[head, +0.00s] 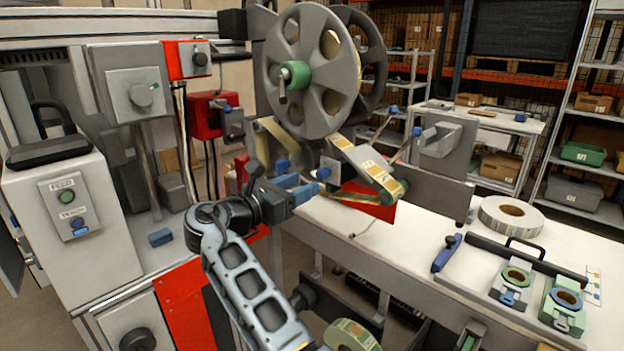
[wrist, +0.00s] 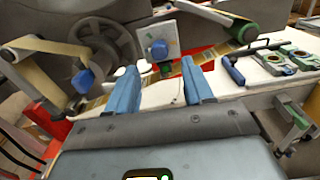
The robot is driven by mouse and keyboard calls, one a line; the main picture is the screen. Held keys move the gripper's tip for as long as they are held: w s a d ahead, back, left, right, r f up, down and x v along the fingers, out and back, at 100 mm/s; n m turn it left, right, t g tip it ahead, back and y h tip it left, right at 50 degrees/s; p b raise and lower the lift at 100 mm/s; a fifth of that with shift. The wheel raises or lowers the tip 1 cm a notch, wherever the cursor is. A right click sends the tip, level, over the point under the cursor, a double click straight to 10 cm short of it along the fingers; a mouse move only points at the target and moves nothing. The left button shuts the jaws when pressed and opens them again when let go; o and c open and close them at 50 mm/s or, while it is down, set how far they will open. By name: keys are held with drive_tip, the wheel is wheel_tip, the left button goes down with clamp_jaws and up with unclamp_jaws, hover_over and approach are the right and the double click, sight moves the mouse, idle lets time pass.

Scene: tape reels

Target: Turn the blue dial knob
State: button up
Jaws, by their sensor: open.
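A blue dial knob (wrist: 159,50) sits on a small white plate (wrist: 171,38) in the wrist view. It also shows in the head view (head: 323,173), just beyond my fingertips. My gripper (head: 307,187) is open, its blue fingers pointing at the machine. In the wrist view my gripper (wrist: 160,74) has nothing between its two fingers, and the knob appears above the gap between them, apart from both. A second blue knob (wrist: 83,80) lies to the left in the wrist view, and also shows in the head view (head: 283,164).
A large grey reel (head: 310,70) stands above the knob. A tape-covered roller arm (head: 372,170) and a red panel (head: 374,203) are close on the right. The white bench (head: 440,250) carries a tape roll (head: 489,215) and dispensers. A control box (head: 65,190) stands left.

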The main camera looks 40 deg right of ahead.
sight(319, 177)
drive_tip(key=shift+w+d, duration=0.1)
drive_tip(key=shift+d, duration=2.4)
clamp_jaws()
